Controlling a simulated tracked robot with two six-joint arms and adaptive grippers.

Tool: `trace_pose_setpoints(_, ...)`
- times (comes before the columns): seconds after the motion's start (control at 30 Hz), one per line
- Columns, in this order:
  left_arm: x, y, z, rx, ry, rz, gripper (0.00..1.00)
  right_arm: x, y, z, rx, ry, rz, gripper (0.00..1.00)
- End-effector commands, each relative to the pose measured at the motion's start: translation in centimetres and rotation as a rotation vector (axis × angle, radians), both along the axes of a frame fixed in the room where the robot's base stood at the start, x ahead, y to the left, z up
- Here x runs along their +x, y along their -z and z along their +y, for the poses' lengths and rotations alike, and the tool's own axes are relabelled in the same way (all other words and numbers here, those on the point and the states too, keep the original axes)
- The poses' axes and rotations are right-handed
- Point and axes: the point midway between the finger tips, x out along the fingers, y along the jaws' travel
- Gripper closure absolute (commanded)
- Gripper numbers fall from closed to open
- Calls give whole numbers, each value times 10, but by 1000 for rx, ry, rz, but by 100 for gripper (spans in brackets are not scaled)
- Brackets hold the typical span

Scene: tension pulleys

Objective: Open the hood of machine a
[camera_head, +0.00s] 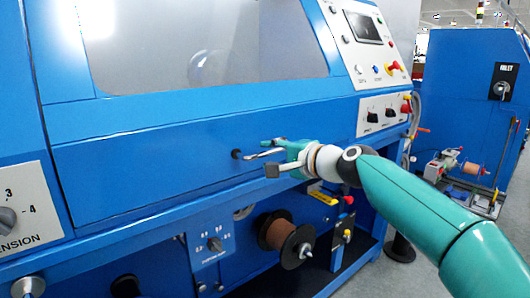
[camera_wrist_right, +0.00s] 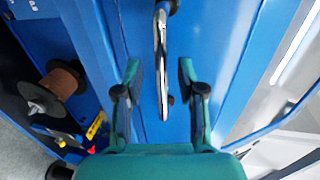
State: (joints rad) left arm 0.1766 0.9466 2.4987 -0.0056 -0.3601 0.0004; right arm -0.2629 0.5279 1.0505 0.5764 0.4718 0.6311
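The blue machine's hood (camera_head: 190,145) appears lowered, with a large see-through window (camera_head: 210,45) above its front panel. A chrome bar handle (camera_wrist_right: 162,45) is on the blue panel; in the head view its dark mount (camera_head: 237,154) shows and my right gripper partly hides the bar. My right gripper (camera_head: 272,157) is at the handle, fingers spread. In the right wrist view, the handle runs lengthwise between the open fingers of the gripper (camera_wrist_right: 160,75), with a gap on both sides. Contact is not visible. My left gripper is not in view.
A control panel (camera_head: 366,35) with a screen and buttons is at the upper right. Below the hood are a copper-coloured spool (camera_head: 283,233) and a small switch plate (camera_head: 211,247). Another blue machine (camera_head: 455,90) stands at the right, beyond a strip of floor.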

Motion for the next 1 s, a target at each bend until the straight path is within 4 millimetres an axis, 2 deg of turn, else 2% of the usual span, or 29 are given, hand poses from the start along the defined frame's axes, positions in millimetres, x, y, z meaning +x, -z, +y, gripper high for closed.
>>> trace_pose_setpoints(0.2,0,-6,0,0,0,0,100,18,4,13,-1,-1,0,61)
trace_pose_setpoints(0.57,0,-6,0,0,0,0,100,21,5,15,-1,-1,0,61)
trace_pose_setpoints(0.8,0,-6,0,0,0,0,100,21,6,16,-1,-1,0,100)
trace_pose_setpoints(1.0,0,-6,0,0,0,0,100,21,6,16,-2,-2,1,100)
